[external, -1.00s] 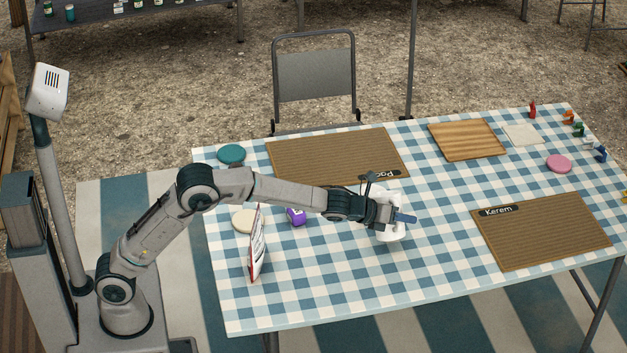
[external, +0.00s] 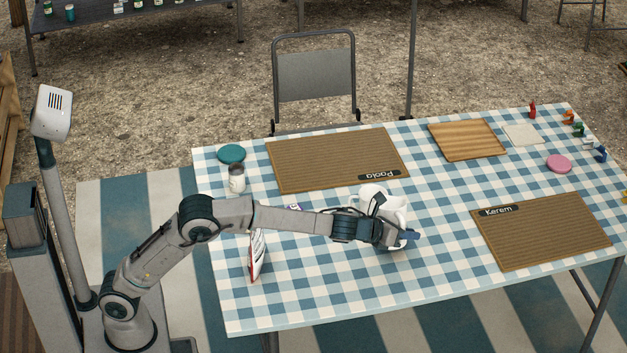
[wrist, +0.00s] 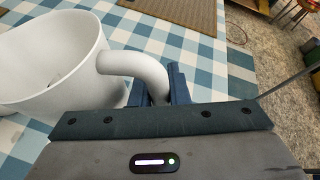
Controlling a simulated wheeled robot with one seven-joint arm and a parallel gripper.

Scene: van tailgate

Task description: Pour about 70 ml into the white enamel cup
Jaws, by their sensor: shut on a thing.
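My gripper (external: 400,240) is shut on the handle of a large white vessel (external: 397,208); in the wrist view, the handle sits between the dark blue fingers (wrist: 160,88). The vessel (wrist: 50,65) has a wide open mouth and pale inner wall; I see no clear liquid level. Its base is hidden, so I cannot tell whether it touches the table. A small pale container with a dark upper part (external: 237,180) stands at the table's left, near the teal disc (external: 231,154). I cannot tell which of these is the white enamel cup.
A brown placemat marked Paola (external: 330,155) lies behind the vessel, and one marked Kerem (external: 540,230) lies to the right. An upright red-and-white card or packet (external: 257,256) stands below my arm. A wooden board (external: 466,140) lies at the back. The front checked cloth is clear.

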